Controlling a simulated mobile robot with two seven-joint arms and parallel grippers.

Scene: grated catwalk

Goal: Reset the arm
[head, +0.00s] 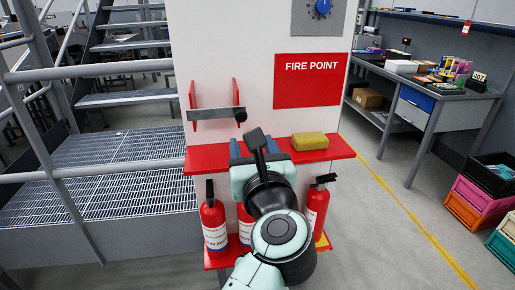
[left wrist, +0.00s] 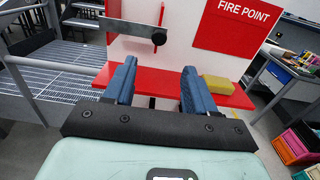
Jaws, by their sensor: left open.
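My left gripper (head: 254,147) is open, its two blue fingers apart and nothing between them. In the left wrist view the gripper (left wrist: 159,68) points at the red shelf on the white panel. A grey flat bar (head: 212,114) with a black knob at its right end lies level across two red uprights on the panel; the bar also shows in the left wrist view (left wrist: 122,29). The knob is just above and left of the gripper in the head view, apart from it. My right gripper is not in view.
A yellow sponge-like block (head: 310,141) lies on the red shelf (head: 335,150), right of my gripper. Red fire extinguishers (head: 214,227) stand below, partly behind my arm. A railing (head: 90,70) and grating are left; a workbench (head: 430,90) and crates (head: 470,200) are right.

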